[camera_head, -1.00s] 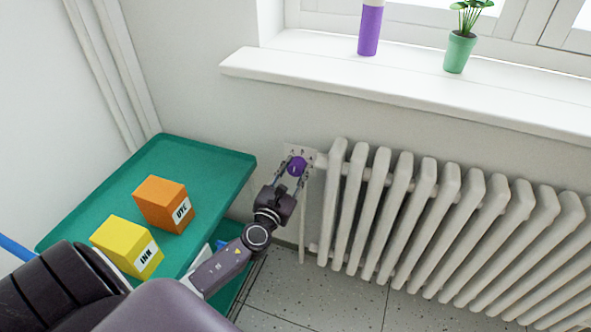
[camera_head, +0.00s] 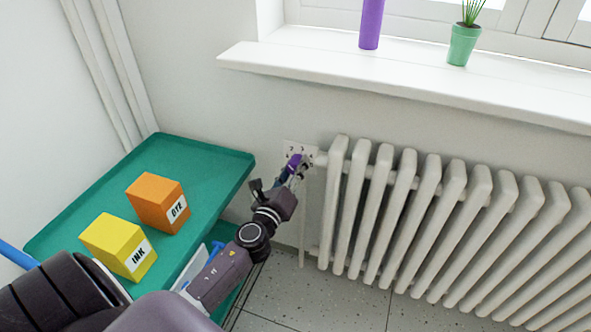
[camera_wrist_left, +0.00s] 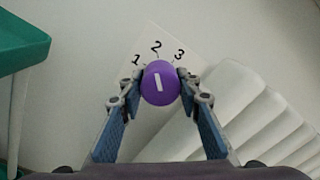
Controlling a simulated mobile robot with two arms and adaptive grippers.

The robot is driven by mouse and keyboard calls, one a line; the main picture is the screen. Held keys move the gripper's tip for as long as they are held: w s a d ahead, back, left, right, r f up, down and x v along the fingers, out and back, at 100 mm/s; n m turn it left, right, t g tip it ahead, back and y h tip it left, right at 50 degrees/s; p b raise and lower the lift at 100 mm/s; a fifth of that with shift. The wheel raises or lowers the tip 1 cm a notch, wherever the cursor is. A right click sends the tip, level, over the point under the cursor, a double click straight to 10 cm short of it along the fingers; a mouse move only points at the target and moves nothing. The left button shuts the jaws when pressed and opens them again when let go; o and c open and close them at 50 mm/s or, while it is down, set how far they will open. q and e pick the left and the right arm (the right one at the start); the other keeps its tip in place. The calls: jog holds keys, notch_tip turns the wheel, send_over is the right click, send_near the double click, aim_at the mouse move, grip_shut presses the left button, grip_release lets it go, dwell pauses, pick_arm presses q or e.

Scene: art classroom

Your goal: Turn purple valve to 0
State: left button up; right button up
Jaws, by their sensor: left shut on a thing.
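The purple valve (camera_head: 294,161) is a round knob on the wall by the radiator's upper left corner. In the left wrist view the valve (camera_wrist_left: 160,84) has a white bar that points up, roughly at the 2. A white dial plate (camera_wrist_left: 172,42) behind it shows 1, 2 and 3; no 0 is visible there. In the head view the plate (camera_head: 300,149) is partly covered. My left gripper (camera_head: 290,172) is shut on the valve, one finger on each side, as the left wrist view (camera_wrist_left: 161,86) shows. My right gripper is not in view.
The white radiator (camera_head: 440,212) stands just right of the valve, under the sill (camera_head: 400,86). A green tray cart (camera_head: 207,157) at left holds an orange box (camera_head: 152,204) and a yellow box (camera_head: 110,240). A purple cylinder (camera_head: 371,22) and a potted plant (camera_head: 463,45) stand on the sill.

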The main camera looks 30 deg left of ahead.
pick_arm(q)
jog(key=shift+f+n, duration=0.1)
jog(key=shift+n, duration=0.9)
jog(key=n, duration=0.2)
jog(key=shift+n, duration=1.3)
jog(key=n, duration=0.2)
jog(key=shift+n, duration=0.4)
jog(key=n+p, duration=0.3)
jog(key=n, duration=0.5)
jog(key=shift+n, duration=0.4)
jog(key=shift+n+y+p, duration=0.3)
jog(key=shift+n+p, duration=0.15)
jog(key=shift+n, duration=0.15)
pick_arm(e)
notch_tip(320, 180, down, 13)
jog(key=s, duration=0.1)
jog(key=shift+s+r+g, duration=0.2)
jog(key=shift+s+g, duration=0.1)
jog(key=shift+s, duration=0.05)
pick_arm(q)
jog(key=o, duration=1.2)
jog(key=shift+c, duration=0.2)
